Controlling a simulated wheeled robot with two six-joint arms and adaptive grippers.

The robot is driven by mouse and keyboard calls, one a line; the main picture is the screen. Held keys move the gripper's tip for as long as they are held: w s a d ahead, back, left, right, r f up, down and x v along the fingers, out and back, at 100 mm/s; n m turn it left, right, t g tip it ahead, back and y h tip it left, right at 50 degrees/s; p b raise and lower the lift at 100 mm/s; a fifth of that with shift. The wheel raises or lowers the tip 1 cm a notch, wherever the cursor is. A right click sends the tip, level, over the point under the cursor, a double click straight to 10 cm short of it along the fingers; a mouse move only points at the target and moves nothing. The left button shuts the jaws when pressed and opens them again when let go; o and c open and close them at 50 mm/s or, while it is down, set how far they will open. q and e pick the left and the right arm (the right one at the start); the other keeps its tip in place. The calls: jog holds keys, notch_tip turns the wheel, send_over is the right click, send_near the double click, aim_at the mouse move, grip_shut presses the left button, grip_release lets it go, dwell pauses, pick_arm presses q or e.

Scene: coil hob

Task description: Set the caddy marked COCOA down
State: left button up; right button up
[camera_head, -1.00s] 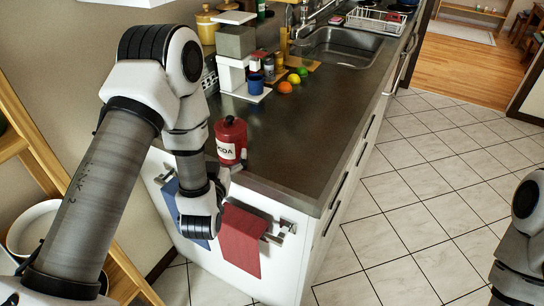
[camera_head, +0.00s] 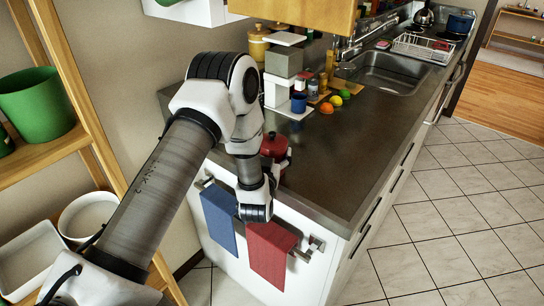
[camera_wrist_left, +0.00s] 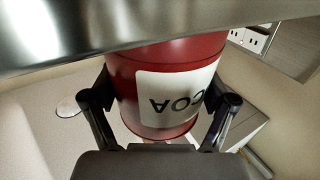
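The red COCOA caddy (camera_head: 272,144) is upright at the near end of the dark countertop. In the head view my left arm and gripper hide its lower part and label. In the left wrist view the caddy (camera_wrist_left: 128,75) appears upside down, its white label partly readable as "COA". My left gripper (camera_wrist_left: 162,98) has one finger on each side of the caddy, shut on it. In the head view the left gripper (camera_head: 276,170) is at the counter's front edge. The caddy's base is hidden behind the steel edge, so I cannot tell whether it touches the counter. My right gripper is out of view.
The countertop (camera_head: 340,165) is clear to the right of the caddy. A blue towel (camera_head: 219,215) and a red towel (camera_head: 270,252) hang in front. A wooden shelf stands left.

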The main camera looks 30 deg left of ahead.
pick_arm(q)
jog(key=shift+r, duration=0.1)
jog(key=c, duration=0.4)
jog(key=shift+s+d+r, duration=0.1)
jog(key=shift+c, duration=0.2)
